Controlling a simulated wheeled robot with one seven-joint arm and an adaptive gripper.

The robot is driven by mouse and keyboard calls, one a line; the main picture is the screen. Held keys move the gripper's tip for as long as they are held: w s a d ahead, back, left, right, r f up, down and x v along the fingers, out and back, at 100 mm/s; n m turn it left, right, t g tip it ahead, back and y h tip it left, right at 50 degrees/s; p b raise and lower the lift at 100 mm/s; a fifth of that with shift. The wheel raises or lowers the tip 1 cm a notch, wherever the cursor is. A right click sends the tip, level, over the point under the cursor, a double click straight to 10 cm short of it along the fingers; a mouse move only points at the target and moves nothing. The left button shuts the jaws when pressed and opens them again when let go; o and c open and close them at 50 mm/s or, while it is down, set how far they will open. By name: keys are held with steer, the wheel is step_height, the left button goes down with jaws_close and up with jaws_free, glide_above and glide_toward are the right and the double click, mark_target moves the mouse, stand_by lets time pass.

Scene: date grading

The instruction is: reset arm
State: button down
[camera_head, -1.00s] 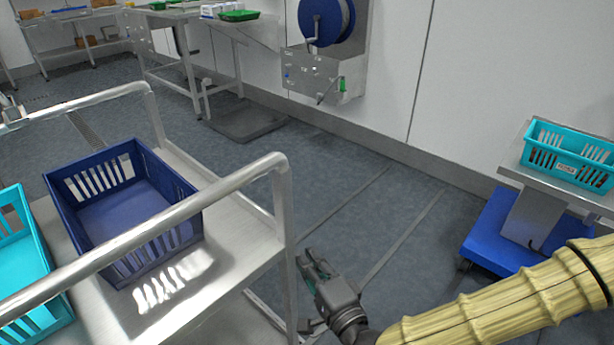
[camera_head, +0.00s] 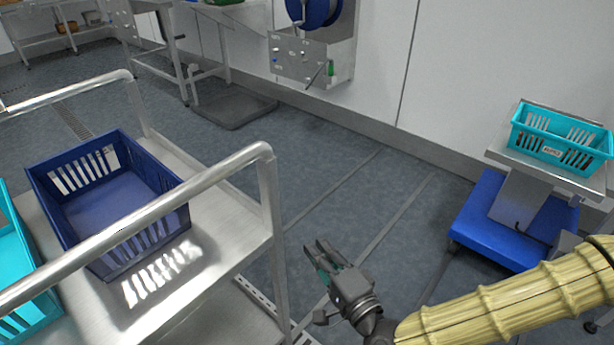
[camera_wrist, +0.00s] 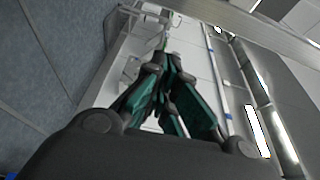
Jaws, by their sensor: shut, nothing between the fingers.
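My gripper (camera_head: 322,256) is in the lower middle of the head view, at the end of my yellow-sleeved arm. It hangs over open floor, just right of the metal cart's post and apart from it. Its green-padded fingers (camera_wrist: 163,85) come together in the wrist view and hold nothing. The wrist view looks along the fingers toward pale wall panels and a bright light strip.
A metal cart (camera_head: 225,225) at left carries a dark blue crate (camera_head: 125,235) and a turquoise crate (camera_head: 25,290). At right, a turquoise basket (camera_head: 560,150) sits on a stand with a blue base (camera_head: 500,225). Floor (camera_head: 340,190) between them is clear.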

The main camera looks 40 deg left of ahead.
steer(key=shift+v, duration=2.8)
